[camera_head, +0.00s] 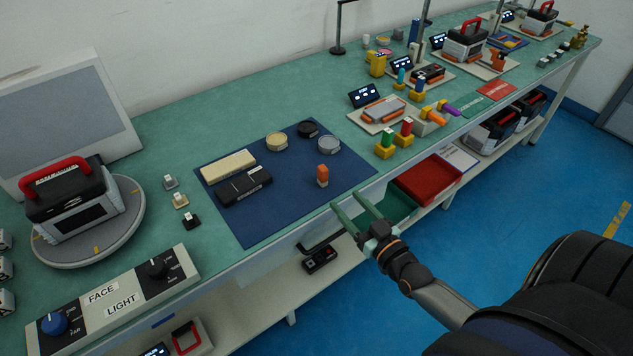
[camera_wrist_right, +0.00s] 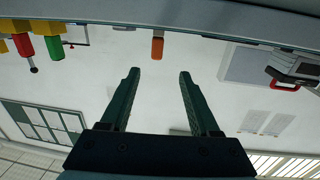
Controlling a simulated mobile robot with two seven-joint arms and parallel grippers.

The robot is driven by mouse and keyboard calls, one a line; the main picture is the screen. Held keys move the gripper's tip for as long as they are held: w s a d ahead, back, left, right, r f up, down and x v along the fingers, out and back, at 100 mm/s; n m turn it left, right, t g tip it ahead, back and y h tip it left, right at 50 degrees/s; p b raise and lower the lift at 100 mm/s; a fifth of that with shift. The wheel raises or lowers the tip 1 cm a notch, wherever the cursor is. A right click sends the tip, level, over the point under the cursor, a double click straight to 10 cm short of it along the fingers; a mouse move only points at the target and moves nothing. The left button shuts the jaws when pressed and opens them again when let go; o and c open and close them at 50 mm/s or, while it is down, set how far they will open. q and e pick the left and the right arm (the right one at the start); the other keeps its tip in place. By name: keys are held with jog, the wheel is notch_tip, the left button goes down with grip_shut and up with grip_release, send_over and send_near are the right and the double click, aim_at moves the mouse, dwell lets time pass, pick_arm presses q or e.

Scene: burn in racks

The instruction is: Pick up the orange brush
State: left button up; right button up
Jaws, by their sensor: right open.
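A small orange piece (camera_head: 322,173), which I take for the orange brush, stands on the dark blue mat (camera_head: 255,222) near its front right part. Its lower end is hard to make out. It also shows in the right wrist view (camera_wrist_right: 157,48), at the table edge, in line with the gap between my fingers. My right gripper (camera_head: 348,200) is open and empty, in front of the table's front edge, with its fingers pointing toward the mat. Its two fingers also show in the right wrist view (camera_wrist_right: 159,73), apart from the orange piece. My left gripper is not in view.
On the mat are a cream block (camera_head: 228,166), a black block (camera_head: 244,186) and several round discs. Red and green tools in yellow holders (camera_head: 385,148) stand to the right. A red bin (camera_head: 428,179) hangs below the front edge. Mat around the orange piece is clear.

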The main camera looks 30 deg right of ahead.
aim_at(326, 175)
jog(key=w, duration=0.7)
jog(key=shift+d+r, duration=0.15)
jog(key=shift+w+d+f+b, duration=0.1)
jog(key=shift+w+f+b, duration=0.1)
jog(key=shift+w, duration=1.15)
jog(key=shift+w+d+f+b, duration=0.1)
jog(key=shift+w+b, duration=0.1)
jog(key=shift+w, duration=1.15)
grip_shut()
